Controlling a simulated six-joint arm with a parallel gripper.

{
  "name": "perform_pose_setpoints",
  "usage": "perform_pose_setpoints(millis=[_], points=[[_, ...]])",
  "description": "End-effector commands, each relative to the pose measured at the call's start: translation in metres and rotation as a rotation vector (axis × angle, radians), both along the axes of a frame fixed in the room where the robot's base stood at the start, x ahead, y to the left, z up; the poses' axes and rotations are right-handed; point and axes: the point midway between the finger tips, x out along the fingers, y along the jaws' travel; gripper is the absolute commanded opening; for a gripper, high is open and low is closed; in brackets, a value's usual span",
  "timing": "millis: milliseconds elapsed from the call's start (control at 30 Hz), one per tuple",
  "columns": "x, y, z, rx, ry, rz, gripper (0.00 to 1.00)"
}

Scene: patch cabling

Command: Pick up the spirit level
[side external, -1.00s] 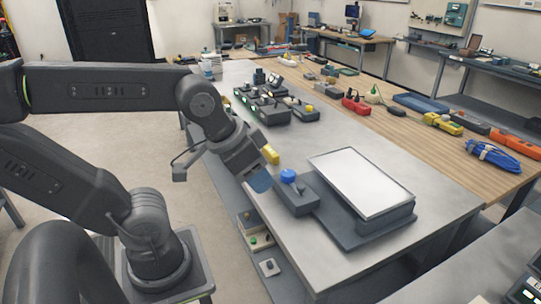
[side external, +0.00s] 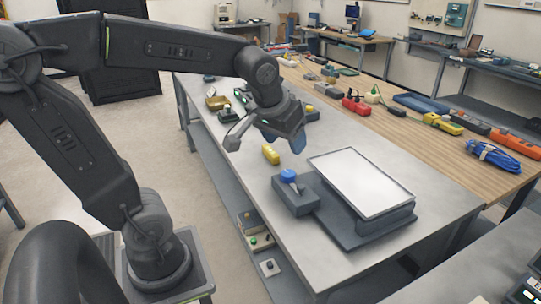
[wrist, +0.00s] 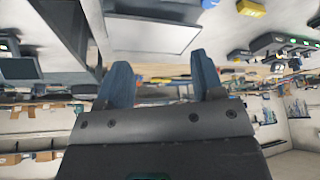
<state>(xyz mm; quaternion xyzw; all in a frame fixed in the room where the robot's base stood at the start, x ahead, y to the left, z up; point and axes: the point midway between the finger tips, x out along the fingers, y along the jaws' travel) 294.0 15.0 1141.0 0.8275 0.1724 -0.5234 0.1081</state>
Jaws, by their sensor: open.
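A yellow piece, apparently the same bar (wrist: 250,8), shows at the top edge of the wrist view. My gripper (side external: 297,139) has blue fingers and hangs above the table, behind and to the right of the bar, apart from it. In the wrist view my gripper (wrist: 162,68) is open, with nothing between its fingers.
A dark box with a blue knob (side external: 295,197) stands beside a white-topped panel (side external: 360,183) on a dark base. Dark devices with green lights lie farther back, partly hidden by my arm. Several tools and a blue cable coil (side external: 493,153) lie on the wooden bench. The front right of the grey table is clear.

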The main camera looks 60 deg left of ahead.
Motion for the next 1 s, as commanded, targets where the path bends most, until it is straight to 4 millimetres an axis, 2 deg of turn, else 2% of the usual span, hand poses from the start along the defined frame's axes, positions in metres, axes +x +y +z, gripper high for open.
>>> perform_pose_setpoints(millis=[33, 200, 333, 433, 600, 700, 800, 1000], points=[[0.021, 0.019, -0.003, 0.0, 0.014, 0.086, 0.62], [0.078, 0.084, -0.018, 0.006, 0.023, 0.361, 0.62], [0.113, 0.141, -0.042, 0.016, 0.019, 0.569, 0.62], [0.134, 0.187, -0.068, 0.026, 0.012, 0.724, 0.62], [0.153, 0.263, -0.119, 0.047, -0.011, 0.961, 0.62], [0.156, 0.295, -0.145, 0.057, -0.026, 1.063, 0.62], [0.156, 0.315, -0.162, 0.064, -0.039, 1.126, 0.62], [0.155, 0.332, -0.181, 0.069, -0.046, 1.165, 0.62]])
